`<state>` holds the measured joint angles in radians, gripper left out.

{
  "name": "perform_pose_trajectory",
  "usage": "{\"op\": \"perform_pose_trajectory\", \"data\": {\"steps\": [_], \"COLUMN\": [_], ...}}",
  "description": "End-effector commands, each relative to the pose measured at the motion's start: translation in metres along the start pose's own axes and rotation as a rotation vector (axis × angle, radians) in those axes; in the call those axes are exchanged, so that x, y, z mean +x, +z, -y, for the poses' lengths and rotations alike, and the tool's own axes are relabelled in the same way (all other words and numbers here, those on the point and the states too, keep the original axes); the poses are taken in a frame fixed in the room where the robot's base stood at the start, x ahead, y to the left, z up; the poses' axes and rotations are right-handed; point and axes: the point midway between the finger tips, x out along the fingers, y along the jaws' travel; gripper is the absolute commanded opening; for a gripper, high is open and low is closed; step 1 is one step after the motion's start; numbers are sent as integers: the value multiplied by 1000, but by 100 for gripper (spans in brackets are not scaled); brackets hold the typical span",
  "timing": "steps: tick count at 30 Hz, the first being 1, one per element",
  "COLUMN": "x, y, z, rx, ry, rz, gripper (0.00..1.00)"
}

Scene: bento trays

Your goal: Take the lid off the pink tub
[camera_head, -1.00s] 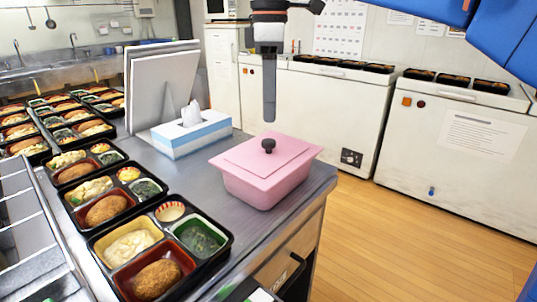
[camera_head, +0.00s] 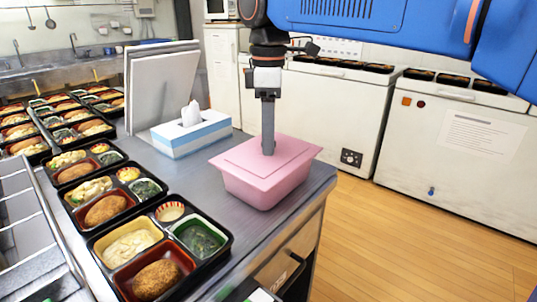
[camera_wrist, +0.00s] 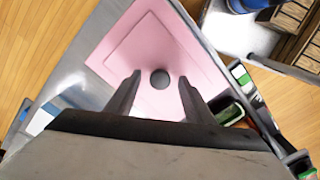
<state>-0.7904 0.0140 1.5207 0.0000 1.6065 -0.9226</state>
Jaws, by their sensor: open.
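The pink tub (camera_head: 262,188) stands on the steel counter near its right corner. Its flat pink lid (camera_head: 240,159) is on it, and the lid also shows in the wrist view (camera_wrist: 132,55). The dark round knob (camera_wrist: 160,79) is at the lid's middle; in the head view my gripper hides it. My gripper (camera_head: 268,150) points straight down over the lid, its tips at the knob's place. In the wrist view my gripper (camera_wrist: 159,88) is open, with one finger on each side of the knob and a gap to each.
A blue and white tissue box (camera_head: 192,133) stands behind the tub to the left, by an upright grey panel (camera_head: 165,85). Bento trays (camera_head: 222,252) with food fill the counter's left side. White chest freezers (camera_head: 455,140) stand beyond the wooden floor.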

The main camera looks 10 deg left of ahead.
Motion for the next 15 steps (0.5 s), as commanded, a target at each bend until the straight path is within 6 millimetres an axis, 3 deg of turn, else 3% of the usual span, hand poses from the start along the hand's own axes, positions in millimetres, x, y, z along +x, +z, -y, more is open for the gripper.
{"op": "perform_pose_trajectory", "data": {"steps": [1, 6, 15], "x": [0, 0, -2], "y": [0, 0, 0], "z": [0, 0, 0], "rx": [0, 0, 0], "ry": [0, 0, 0], "rz": [0, 0, 0], "gripper": [43, 2, 0]}}
